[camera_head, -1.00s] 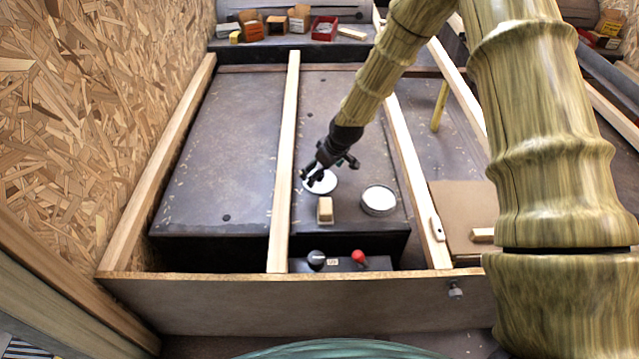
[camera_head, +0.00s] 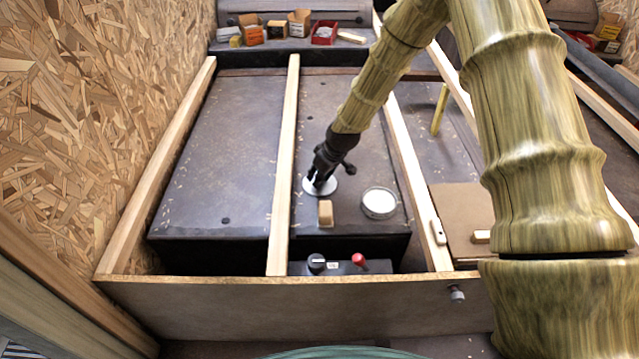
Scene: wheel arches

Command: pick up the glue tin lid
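The glue tin lid (camera_head: 328,187) is a pale round disc lying on the dark wheel arch top, between two wooden battens. My gripper (camera_head: 318,184) points down at the lid, with its fingertips over or on its left part and hiding some of it. I cannot tell whether the fingers touch the lid or how far apart they are. The open glue tin (camera_head: 380,203), with white contents, stands to the right of the lid.
A small wooden block (camera_head: 325,212) lies just in front of the lid. A batten (camera_head: 284,165) runs close on the left, another (camera_head: 408,165) on the right. A black box with a knob and a red switch (camera_head: 358,259) sits below the front edge. Small boxes (camera_head: 277,29) stand at the back.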

